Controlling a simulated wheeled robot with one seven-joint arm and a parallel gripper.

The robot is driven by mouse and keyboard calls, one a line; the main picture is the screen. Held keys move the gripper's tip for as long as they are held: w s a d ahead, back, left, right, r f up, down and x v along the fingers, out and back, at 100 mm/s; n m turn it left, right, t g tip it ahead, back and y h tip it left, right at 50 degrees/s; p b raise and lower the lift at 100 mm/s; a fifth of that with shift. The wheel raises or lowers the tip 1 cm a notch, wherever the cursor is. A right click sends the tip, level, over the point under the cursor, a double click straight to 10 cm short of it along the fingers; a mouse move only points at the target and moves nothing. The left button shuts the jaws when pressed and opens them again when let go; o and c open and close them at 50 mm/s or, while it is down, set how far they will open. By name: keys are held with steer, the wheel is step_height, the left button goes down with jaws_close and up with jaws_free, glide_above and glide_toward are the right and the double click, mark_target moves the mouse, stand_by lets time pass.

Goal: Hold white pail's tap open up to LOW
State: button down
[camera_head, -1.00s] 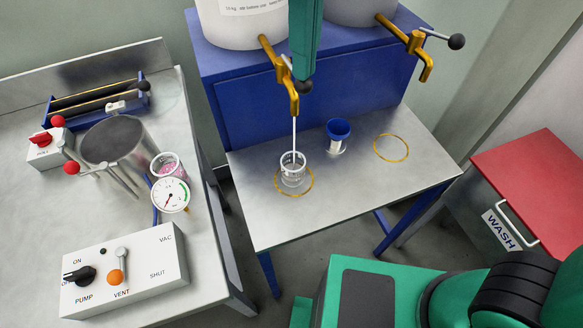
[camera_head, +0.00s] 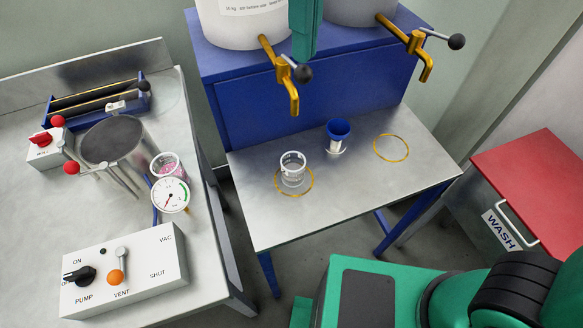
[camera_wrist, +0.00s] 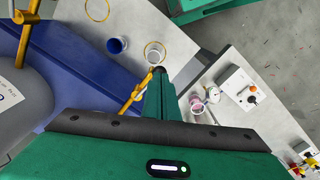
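The white pail (camera_head: 243,22) stands on the blue stand, with a brass tap (camera_head: 286,75) at its front; the tap also shows in the wrist view (camera_wrist: 132,98). Its lever ends in a black ball (camera_head: 302,73), right of the spout. No stream shows below the spout. A clear beaker (camera_head: 292,168) stands below it, within a yellow ring (camera_head: 309,187). Its level and LOW mark are too small to read. My gripper (camera_wrist: 158,82) looks shut, its fingers together beside the black ball (camera_wrist: 158,70). Contact is unclear.
A grey pail (camera_head: 355,8) with a second tap (camera_head: 424,62) stands to the right. A blue cup (camera_head: 338,130) and an empty ring (camera_head: 391,147) are on the bench. A pump box (camera_head: 125,270) and gauge (camera_head: 170,195) are left, a red-topped WASH bin (camera_head: 535,180) right.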

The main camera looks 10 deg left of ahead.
steer(key=shift+r, duration=2.55)
steer(key=w+d+f+m, duration=0.3)
steer(key=d+f, duration=0.1)
steer(key=d, duration=0.5)
steer(key=w+d+f+m, duration=0.2)
steer(key=d+f+m, duration=0.1)
steer(key=d, duration=0.6)
steer(key=w+d+f+m, duration=0.3)
steer(key=d+f, duration=0.1)
steer(key=d, duration=0.5)
steer(key=s+d+f+m, duration=0.5)
steer(key=s+d+f, duration=0.1)
steer(key=d, duration=0.3)
steer(key=s+d+f+m, duration=0.4)
steer(key=s+d+f, duration=0.3)
steer(key=d, duration=0.3)
steer(key=shift+s+d+f+m, duration=0.25)
steer(key=shift+s+m, duration=0.15)
steer(key=shift+s, duration=0.5)
